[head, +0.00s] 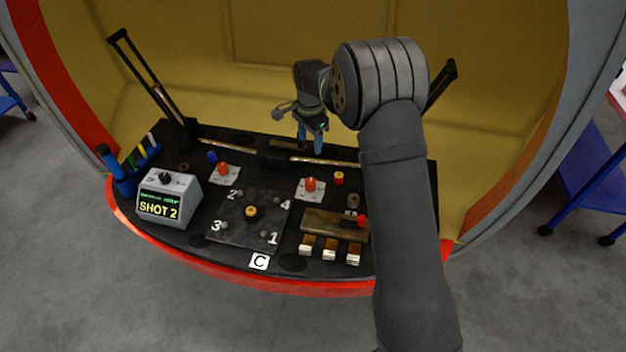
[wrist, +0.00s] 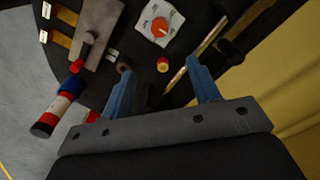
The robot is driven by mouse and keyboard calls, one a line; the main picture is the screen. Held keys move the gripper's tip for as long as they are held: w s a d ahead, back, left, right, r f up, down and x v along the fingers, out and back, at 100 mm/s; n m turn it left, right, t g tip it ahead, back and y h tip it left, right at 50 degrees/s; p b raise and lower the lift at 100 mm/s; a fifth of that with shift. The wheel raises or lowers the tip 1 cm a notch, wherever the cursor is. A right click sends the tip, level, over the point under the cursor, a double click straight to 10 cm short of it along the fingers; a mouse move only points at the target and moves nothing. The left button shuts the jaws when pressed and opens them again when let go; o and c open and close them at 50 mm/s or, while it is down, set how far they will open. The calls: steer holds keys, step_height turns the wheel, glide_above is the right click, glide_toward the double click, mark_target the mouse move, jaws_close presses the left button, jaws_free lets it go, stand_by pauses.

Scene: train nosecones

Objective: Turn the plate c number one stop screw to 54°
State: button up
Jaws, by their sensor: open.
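Plate C (head: 241,238) is a dark square plate on the black console, with the numbers 1 to 4 at its corners and a yellow-ringed knob (head: 251,212) at its middle. The number one stop screw (head: 264,234) is a small grey head by the "1" at the front right corner; its angle is too small to read. A white "C" tag (head: 259,262) lies in front. My gripper (head: 311,150) is open and empty, over the back of the console, well behind and right of the plate. Its blue fingers also show in the wrist view (wrist: 159,67); plate C is not visible there.
Two red dials on white plates (head: 223,173) (head: 311,188) stand behind plate C. A red and yellow knob (head: 339,178) and a brown block with a red-knobbed lever (head: 327,222) stand to the right. A grey box reading "SHOT 2" (head: 168,200) stands left.

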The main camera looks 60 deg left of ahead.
steer(key=m, duration=0.8)
glide_toward(311, 181)
step_height(311, 181, down, 10)
steer(key=shift+s+f, duration=0.1)
steer(key=c, duration=1)
